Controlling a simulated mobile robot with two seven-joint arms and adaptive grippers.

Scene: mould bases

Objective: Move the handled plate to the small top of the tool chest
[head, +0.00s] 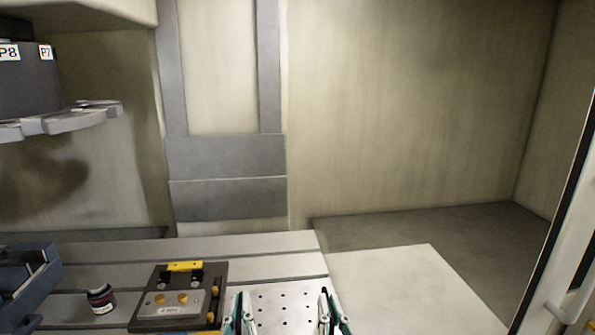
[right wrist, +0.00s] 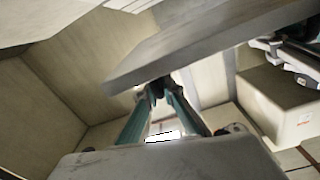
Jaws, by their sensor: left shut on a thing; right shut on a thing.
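The handled plate (head: 283,309) is a pale flat plate with several small dark holes, at the bottom edge of the head view. Its near part is cut off by the frame. My left gripper (head: 238,316) is shut at the plate's left side, and my right gripper (head: 329,314) is shut at its right side. The handles are mostly hidden by the fingers. In the right wrist view, the fingers of my right gripper (right wrist: 157,92) meet the edge of a grey slab (right wrist: 190,45), which looks like the plate. The tool chest cannot be made out in either view.
A dark fixture block (head: 178,297) with yellow parts lies just left of the plate on the slotted table (head: 245,245). The pale surface (head: 400,285) to the right is clear.

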